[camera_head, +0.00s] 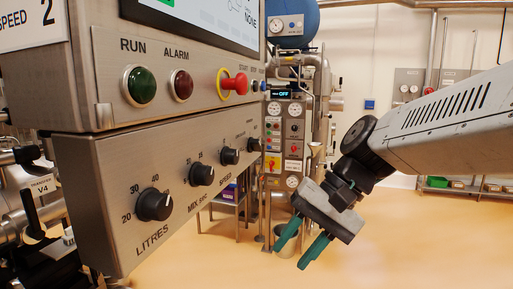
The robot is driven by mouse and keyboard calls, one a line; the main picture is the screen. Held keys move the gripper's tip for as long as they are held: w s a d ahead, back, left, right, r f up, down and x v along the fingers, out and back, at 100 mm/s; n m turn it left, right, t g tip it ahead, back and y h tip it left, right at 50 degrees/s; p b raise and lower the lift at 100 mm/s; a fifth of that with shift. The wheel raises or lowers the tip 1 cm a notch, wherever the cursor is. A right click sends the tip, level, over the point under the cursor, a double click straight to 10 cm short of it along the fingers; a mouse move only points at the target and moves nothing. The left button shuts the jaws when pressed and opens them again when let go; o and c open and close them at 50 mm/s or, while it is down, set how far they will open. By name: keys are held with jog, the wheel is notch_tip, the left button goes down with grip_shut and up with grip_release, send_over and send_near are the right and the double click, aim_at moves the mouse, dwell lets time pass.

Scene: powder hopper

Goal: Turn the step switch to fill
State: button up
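A lower steel panel carries a row of black knobs. The nearest is the LITRES knob (154,205), with 20, 30 and 40 around it. Farther along are the MIX knob (201,174), the SPEED knob (229,156) and a far end knob (254,145). The far end knob's label is too small to read, so I cannot tell if it is the step switch or where it points. My gripper (300,242) has green fingers pointing down left. It is open and empty, to the right of the panel and apart from every knob.
The upper box has a green RUN button (140,86), a red ALARM lamp (181,84) and a red emergency stop (234,84) jutting out. A control column (295,130) with pipes stands behind. The orange floor (420,245) is clear at right.

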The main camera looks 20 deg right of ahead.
jog(key=w+d+r+m+t+y, duration=0.1)
jog(key=w+r+m+t+y, duration=0.3)
jog(key=w, duration=0.7)
jog(key=m+t+y, duration=0.3)
jog(key=m+t, duration=0.3)
jog(key=m, duration=0.1)
send_near(261, 145)
jog(key=x, duration=0.8)
jog(key=shift+w+a, duration=0.15)
jog(key=shift+a, duration=0.2)
grip_shut()
